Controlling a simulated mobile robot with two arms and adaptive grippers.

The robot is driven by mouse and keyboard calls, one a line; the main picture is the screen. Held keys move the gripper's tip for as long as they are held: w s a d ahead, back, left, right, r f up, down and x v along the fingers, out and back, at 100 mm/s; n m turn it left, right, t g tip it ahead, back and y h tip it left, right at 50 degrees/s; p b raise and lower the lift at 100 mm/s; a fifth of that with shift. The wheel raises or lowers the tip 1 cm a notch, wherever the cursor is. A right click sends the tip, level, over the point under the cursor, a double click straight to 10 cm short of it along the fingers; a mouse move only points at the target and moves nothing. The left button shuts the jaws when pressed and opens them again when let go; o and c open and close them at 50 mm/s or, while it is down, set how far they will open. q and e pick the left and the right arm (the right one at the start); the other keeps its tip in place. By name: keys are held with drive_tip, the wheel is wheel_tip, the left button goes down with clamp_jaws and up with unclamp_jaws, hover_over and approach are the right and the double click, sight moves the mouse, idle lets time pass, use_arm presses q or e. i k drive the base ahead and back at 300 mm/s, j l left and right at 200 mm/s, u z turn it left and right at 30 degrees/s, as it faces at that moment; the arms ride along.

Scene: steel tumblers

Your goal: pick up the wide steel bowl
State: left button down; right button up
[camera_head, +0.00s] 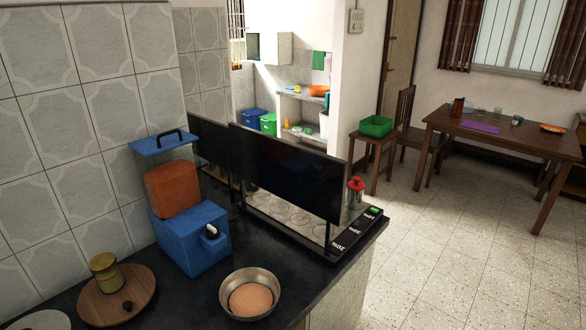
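The wide steel bowl (227,295) stands upright on the dark countertop (195,300), near the counter's front edge at the lower middle of the head view. A round brownish-pink mass fills its bottom, and I cannot tell what it is. Neither of my grippers shows in this view.
A blue box dispenser (180,245) with an orange container (172,188) stands behind the bowl to the left. A round wooden board (92,312) with a jar (107,272) lies farther left. A black-panelled rack (285,172) stands behind right. Open tiled floor (450,260) lies right of the counter.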

sight(251, 294)
drive_tip(key=u, duration=0.95)
drive_tip(key=i+l+u, duration=0.15)
drive_tip(key=l+u, duration=0.3)
drive_tip(key=i+l+u, duration=0.1)
drive_tip(key=l+u, duration=0.85)
drive_tip(key=l, duration=0.15)
drive_tip(key=k+l+u, duration=0.15)
drive_tip(key=l+u, duration=0.35)
